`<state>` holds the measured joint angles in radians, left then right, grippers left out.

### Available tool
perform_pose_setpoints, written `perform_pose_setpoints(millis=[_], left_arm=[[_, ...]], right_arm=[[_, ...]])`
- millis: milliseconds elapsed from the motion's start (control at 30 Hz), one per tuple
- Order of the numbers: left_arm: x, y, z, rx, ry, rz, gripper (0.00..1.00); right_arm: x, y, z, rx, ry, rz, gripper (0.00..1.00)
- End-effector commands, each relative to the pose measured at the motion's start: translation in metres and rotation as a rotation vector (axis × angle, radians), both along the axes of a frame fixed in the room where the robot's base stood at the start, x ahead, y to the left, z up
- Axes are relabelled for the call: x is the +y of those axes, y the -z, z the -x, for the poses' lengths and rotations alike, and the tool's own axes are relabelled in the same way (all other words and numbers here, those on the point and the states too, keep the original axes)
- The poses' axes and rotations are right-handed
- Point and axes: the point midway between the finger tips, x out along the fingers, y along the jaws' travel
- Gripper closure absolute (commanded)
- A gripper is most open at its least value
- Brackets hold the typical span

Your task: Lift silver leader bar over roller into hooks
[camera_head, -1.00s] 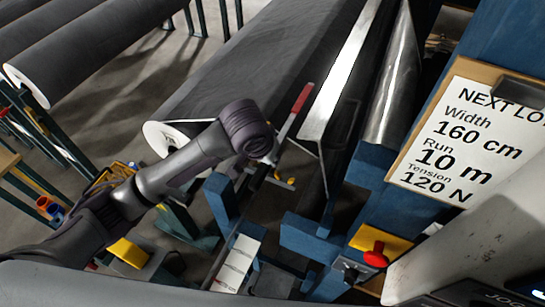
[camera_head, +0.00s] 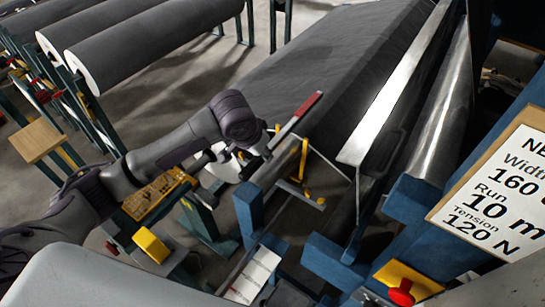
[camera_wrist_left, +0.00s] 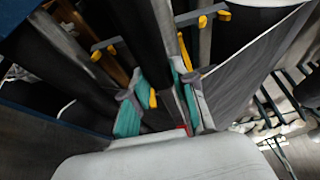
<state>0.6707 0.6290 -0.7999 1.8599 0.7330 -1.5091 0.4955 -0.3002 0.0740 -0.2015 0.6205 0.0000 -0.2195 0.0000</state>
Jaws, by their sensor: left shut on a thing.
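My left gripper (camera_head: 262,150) is in front of the near end of the dark roll, shut on a slim bar with a red end (camera_head: 300,112). The fingers show in the left wrist view (camera_wrist_left: 160,105), with teal parts on both sides, and the bar's red end (camera_wrist_left: 184,130) shows low between them. Whether this is the silver leader bar I cannot tell for sure. Yellow hooks (camera_head: 304,160) stand just right of the gripper. A shiny silver roller (camera_head: 445,105) runs along the right. My right gripper is not in view.
A long pale flat strip (camera_head: 385,105) lies between the large dark roll (camera_head: 310,70) and the silver roller. Blue frame posts (camera_head: 330,262) and a red button on a yellow box (camera_head: 402,288) are close by. Racked rolls (camera_head: 140,45) stand at the left.

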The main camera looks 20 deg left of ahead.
Motion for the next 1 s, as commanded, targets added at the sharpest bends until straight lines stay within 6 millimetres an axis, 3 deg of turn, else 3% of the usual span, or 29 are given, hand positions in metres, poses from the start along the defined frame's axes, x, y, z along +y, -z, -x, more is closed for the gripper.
perform_pose_setpoints(millis=[1000], left_arm=[[0.113, -0.002, -0.041, -0.006, -0.003, 0.001, 1.00]], right_arm=[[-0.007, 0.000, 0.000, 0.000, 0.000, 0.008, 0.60]])
